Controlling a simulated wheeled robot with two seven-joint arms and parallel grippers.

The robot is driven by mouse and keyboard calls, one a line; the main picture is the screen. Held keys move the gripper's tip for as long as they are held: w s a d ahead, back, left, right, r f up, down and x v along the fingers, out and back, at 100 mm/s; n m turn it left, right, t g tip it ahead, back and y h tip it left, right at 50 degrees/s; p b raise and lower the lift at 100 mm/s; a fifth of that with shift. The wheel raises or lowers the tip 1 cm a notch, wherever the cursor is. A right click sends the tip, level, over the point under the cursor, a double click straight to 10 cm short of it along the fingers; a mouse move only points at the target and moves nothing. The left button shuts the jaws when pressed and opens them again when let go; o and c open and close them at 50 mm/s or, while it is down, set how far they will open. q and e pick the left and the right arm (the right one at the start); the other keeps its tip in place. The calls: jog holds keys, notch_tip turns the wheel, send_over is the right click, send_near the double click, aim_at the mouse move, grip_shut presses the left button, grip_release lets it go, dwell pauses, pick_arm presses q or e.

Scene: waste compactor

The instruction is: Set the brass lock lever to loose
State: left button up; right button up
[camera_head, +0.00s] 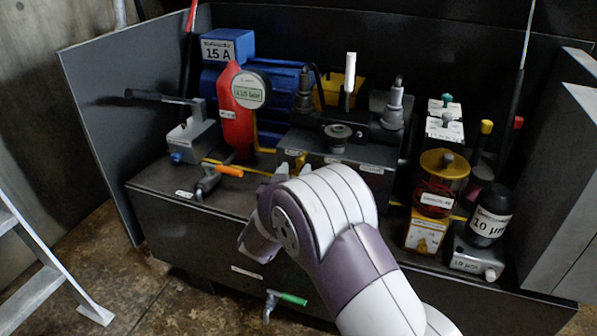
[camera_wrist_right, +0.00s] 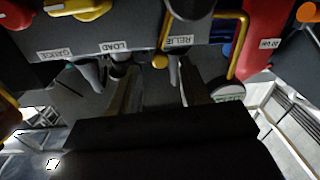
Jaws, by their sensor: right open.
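My right gripper (camera_head: 276,174) reaches up to the front of the dark valve block (camera_head: 330,167) in the head view. In the right wrist view its two fingers (camera_wrist_right: 160,90) stand apart, with nothing clearly held between them. A small brass-coloured part (camera_head: 300,160) shows just beside the fingertips; it looks like the lock lever, but I cannot be sure. A brass knob (camera_wrist_right: 160,61) shows near the fingertips in the wrist view, close to the RELIEF label (camera_wrist_right: 179,41). The lever's setting is not readable. My left gripper is out of view.
An orange-handled valve (camera_head: 228,170) sits left of the gripper, and a green-handled valve (camera_head: 290,298) is low on the front. A red gauge housing (camera_head: 237,125) stands behind. Filters and a red-filled jar (camera_head: 440,185) crowd the right. A ladder (camera_head: 45,270) stands at left.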

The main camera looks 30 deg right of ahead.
aim_at(299, 163)
jog(key=b+x, duration=0.1)
jog(key=x, duration=0.3)
jog(key=shift+w+d+f+b, duration=0.15)
jog(key=shift+w+d+b, duration=0.1)
jog(key=shift+b, duration=0.1)
jog(key=shift+w+d, duration=0.2)
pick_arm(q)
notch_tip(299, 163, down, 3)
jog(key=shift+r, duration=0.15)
